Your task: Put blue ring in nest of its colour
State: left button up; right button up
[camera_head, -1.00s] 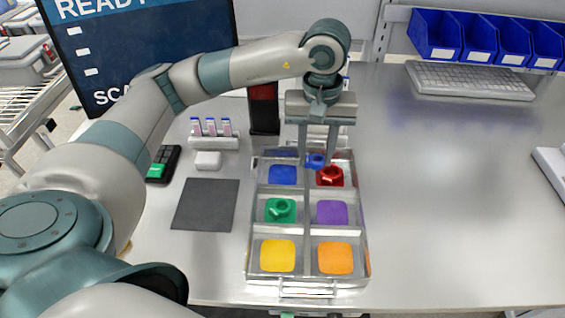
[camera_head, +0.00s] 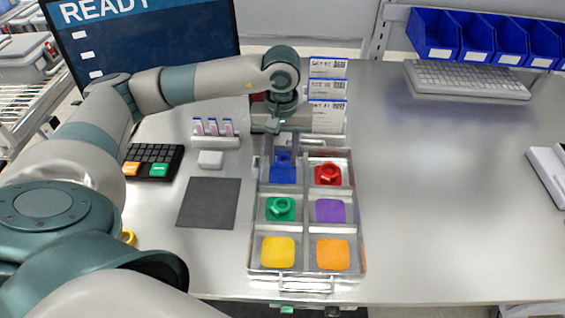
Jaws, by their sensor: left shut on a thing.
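My left gripper (camera_head: 283,160) points down over the back left compartment of the metal tray (camera_head: 306,211). It is shut on the blue ring (camera_head: 283,157), which is partly hidden between the fingers. The ring is over the blue nest (camera_head: 284,175); I cannot tell whether it touches the nest. A red ring (camera_head: 328,173) sits in the back right compartment and a green ring (camera_head: 280,208) in the middle left one. The right gripper is not in view.
The purple nest (camera_head: 330,211), yellow nest (camera_head: 278,252) and orange nest (camera_head: 333,254) are empty. A dark mat (camera_head: 208,203), a keypad (camera_head: 153,161) and a vial rack (camera_head: 215,138) are left of the tray. A yellow thing (camera_head: 129,237) shows beside my arm.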

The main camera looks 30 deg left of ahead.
aim_at(283, 174)
pick_arm(q)
notch_tip(283, 174, down, 3)
jog(key=shift+r+p, duration=0.1)
jog(key=shift+p, duration=0.7)
jog(key=shift+f, duration=0.45)
jog(key=shift+f, duration=0.15)
jog(key=o, duration=1)
